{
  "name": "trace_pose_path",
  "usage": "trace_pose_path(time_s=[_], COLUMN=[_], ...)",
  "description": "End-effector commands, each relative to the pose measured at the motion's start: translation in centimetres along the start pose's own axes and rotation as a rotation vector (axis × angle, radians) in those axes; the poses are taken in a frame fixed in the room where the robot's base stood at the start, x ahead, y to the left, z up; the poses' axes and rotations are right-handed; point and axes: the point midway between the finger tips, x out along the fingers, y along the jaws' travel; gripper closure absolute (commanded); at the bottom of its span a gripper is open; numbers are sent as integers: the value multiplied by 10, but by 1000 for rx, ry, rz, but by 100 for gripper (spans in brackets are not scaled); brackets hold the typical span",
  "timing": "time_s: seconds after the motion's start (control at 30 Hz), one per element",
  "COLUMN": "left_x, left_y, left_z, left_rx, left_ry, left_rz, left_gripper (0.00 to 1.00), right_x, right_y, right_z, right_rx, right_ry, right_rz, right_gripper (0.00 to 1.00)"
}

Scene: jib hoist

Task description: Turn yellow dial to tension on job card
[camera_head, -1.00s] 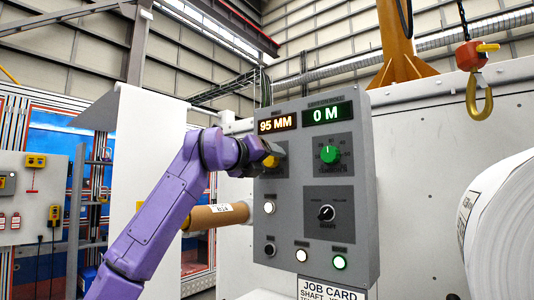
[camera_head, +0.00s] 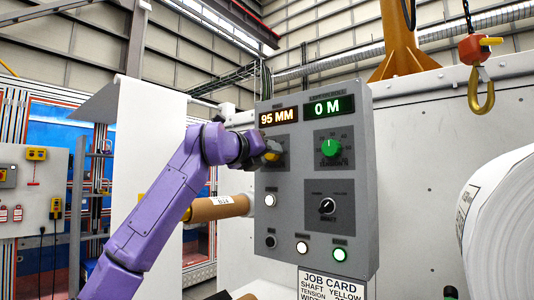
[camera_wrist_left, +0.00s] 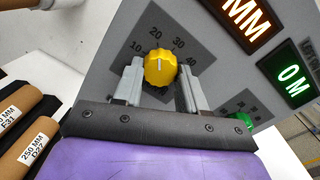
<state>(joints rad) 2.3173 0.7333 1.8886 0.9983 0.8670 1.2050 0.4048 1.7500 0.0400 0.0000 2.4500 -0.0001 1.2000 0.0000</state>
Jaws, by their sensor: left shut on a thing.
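The yellow dial (camera_wrist_left: 160,68) sits on a dark grey scale plate on the control panel (camera_head: 290,215). In the left wrist view the numbers 10, 20, 30 and 40 show around it, and its white pointer line lies between 20 and 30. My left gripper (camera_wrist_left: 155,85) is shut on the dial, one finger on each side. In the head view the dial (camera_head: 272,151) is partly hidden by this gripper. The job card (camera_head: 331,284) hangs below the panel; it reads "SHAFT YELLOW" and "TENSION", with the tension value cut off or unreadable. My right gripper is not in view.
A green dial (camera_head: 331,147) and a black shaft selector (camera_head: 327,206) are right of the yellow dial. Displays read 95 MM (camera_head: 278,117) and 0 M (camera_head: 328,108). A brown core (camera_head: 219,207) lies left of the panel. A hook (camera_head: 481,92) hangs at the right.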

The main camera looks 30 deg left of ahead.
Motion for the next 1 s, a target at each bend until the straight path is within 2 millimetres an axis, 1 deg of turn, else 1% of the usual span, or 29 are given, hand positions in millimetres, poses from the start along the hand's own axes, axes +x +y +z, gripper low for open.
trace_pose_path(time_s=[0.6, 0.8, 1.0], left_x=[0, 0, 0], left_y=[0, 1, 2], left_z=[1, 0, 0], left_rx=[488, 590, 648], left_ry=[-28, -33, -36], left_rz=[-18, -22, -24], left_gripper=[89, 89, 89], right_x=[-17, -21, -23], right_y=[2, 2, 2], right_z=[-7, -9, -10], right_rx=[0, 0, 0], right_ry=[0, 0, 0], right_rz=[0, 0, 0], right_gripper=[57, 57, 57])
